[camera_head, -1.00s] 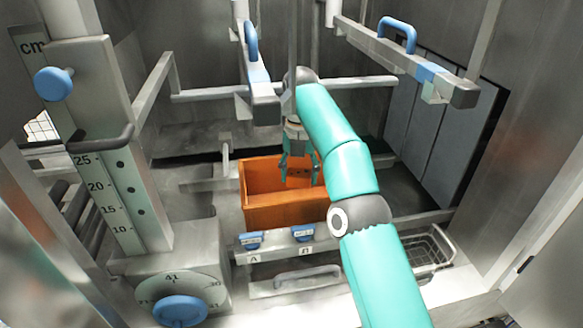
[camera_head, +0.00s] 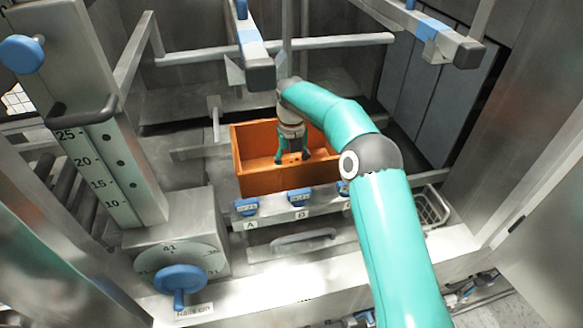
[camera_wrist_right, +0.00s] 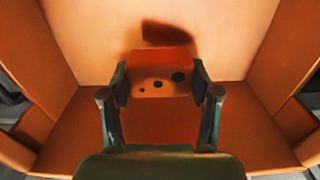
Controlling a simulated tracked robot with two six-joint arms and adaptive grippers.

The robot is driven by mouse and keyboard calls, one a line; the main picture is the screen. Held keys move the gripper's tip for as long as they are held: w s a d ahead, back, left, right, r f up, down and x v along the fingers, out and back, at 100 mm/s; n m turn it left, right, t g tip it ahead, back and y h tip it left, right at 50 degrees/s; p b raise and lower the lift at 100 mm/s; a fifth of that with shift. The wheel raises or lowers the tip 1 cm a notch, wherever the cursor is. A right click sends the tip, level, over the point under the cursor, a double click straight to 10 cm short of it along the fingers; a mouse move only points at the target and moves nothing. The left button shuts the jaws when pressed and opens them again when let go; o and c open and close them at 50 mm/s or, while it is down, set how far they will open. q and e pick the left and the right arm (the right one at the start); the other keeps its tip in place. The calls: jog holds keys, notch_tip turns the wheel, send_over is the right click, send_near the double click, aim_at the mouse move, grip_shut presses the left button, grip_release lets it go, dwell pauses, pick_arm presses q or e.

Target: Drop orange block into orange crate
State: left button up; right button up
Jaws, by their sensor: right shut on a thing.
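The orange crate (camera_head: 262,182) is an open box in the middle of the head view; its inner walls also fill much of the right wrist view (camera_wrist_right: 68,45). My right gripper (camera_head: 292,160) reaches down within the crate's outline. It is shut on the orange block (camera_wrist_right: 160,88), which has dark round dots on its face. In the wrist view the fingers (camera_wrist_right: 160,95) press on the block's two sides, and a dark shadow lies on the crate beyond it. Whether the block touches the crate floor I cannot tell. My left gripper is not in view.
Blue-handled parts labelled A and B (camera_head: 299,196) sit just in front of the crate. A grey bar with a dark end (camera_head: 258,65) hangs above and behind it. A scaled column (camera_head: 105,165) and blue knob (camera_head: 180,278) stand at left; a wire basket (camera_head: 432,208) is at right.

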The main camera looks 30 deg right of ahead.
jog(key=shift+f, duration=1.15)
jog(key=shift+f, duration=0.6)
jog(key=o, duration=1.2)
jog(key=shift+r, duration=0.1)
notch_tip(320, 180, up, 12)
jog(key=shift+r, duration=0.5)
jog(key=shift+s, duration=0.1)
